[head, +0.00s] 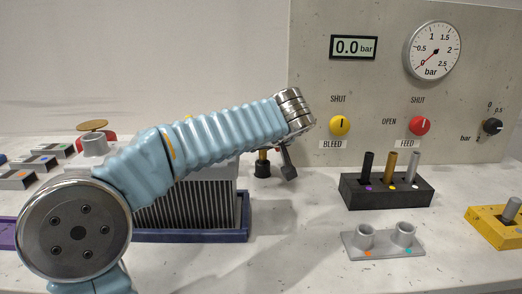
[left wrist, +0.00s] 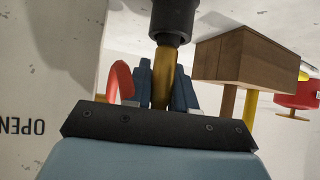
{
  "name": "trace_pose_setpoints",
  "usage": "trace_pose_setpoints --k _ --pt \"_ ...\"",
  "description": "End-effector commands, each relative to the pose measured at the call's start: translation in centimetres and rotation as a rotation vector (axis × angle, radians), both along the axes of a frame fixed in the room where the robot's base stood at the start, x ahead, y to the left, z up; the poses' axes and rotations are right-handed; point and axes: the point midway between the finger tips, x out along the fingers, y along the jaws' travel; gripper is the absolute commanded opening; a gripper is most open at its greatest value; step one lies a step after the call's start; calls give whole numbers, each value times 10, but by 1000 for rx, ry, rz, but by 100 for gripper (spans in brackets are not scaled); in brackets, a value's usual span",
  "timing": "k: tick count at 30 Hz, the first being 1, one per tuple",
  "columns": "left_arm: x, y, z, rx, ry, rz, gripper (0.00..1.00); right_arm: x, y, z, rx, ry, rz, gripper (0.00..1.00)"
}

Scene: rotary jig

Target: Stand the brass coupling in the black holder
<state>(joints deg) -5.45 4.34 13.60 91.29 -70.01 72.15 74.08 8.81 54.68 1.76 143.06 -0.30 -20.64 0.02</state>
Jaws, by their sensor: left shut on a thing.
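My left gripper (left wrist: 163,88) is shut on the brass coupling (left wrist: 163,70), whose shaft shows between the blue fingers in the left wrist view. A wider black cylinder (left wrist: 172,18) surrounds the coupling's far end; I cannot tell whether it is part of the coupling. In the head view the coupling (head: 263,154) shows small, brass above and black below, left of my dark hand; the fingers are hard to make out. The black holder (head: 387,195), a block right of centre, has black, brass and silver rods upright in it. My right gripper is not in view.
A grey plate with two cups (head: 384,243) lies in front of the black holder. A yellow block (head: 490,230) is at the far right. A finned block in a blue tray (head: 200,236) stands under my left arm. The panel (head: 385,80) with knobs rises behind.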

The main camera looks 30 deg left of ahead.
Motion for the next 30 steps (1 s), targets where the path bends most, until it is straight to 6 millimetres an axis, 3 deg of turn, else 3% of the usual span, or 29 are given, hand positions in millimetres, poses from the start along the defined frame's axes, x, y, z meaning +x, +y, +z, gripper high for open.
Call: trace_pose_setpoints --k 14,15,20,30 --pt "0 0 -13 -1 -1 0 0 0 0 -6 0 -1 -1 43" --pt "0 0 -13 -1 -1 0 26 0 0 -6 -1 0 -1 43" --pt "0 0 -11 -1 -1 0 50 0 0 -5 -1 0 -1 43" --pt "0 0 -7 -1 -1 1 50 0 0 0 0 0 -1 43"
